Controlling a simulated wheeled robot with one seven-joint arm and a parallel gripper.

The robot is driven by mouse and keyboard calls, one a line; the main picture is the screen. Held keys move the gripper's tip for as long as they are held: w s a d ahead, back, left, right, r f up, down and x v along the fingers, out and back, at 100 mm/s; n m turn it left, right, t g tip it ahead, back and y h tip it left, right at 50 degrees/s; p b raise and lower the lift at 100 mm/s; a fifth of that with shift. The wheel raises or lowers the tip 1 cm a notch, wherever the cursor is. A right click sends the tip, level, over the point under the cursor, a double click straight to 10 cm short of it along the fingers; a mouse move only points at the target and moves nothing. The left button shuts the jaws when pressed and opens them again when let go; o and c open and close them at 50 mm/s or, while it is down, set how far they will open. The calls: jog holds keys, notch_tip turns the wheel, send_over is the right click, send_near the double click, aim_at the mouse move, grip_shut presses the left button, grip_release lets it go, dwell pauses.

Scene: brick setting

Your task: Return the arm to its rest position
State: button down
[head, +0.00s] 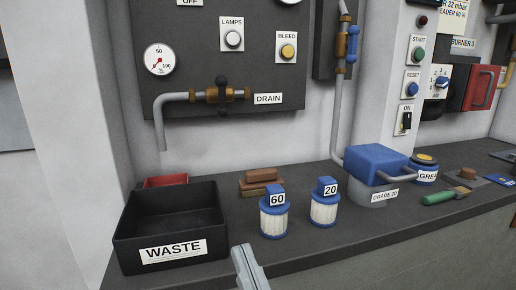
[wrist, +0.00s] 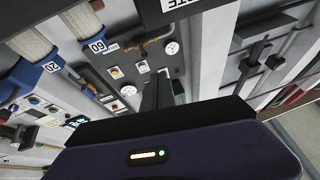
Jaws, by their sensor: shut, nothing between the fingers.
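My gripper (wrist: 164,80) shows in the wrist view as dark fingers closed together, with nothing between them. In the head view only a grey piece of my arm shows at the bottom edge, in front of the bench; the fingers cannot be made out there. The wrist view looks past the fingers towards the wall panel (wrist: 125,70), with the picture turned over. The fingers appear clear of the bench things.
A black WASTE bin (head: 172,226) stands at the bench's left. Filters marked 60 (head: 274,215) and 20 (head: 324,206) stand upright right of it. Bricks (head: 262,181) lie behind. A grey container (head: 372,192) with a blue top stands farther right. A drain pipe (head: 162,120) hangs above.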

jog(key=s+d+f+m+g+h, duration=0.25)
jog(key=s+d+f+h, duration=0.25)
jog(key=s+d+f, duration=0.75)
jog(key=s+d+f+m+g+h, duration=0.2)
jog(key=s+d+f+g+h, duration=0.2)
jog(key=s+d+f, duration=0.75)
jog(key=s+a+r+p, duration=0.1)
jog(key=r+p, duration=0.8)
jog(key=p, duration=0.1)
jog(key=s+a+r+p, duration=0.1)
jog(key=s+r+p, duration=0.1)
jog(key=r+p, duration=0.7)
jog(key=shift+s+a+r+p, duration=0.15)
jog(key=shift+s+a+p, duration=0.1)
jog(key=shift+p, duration=0.1)
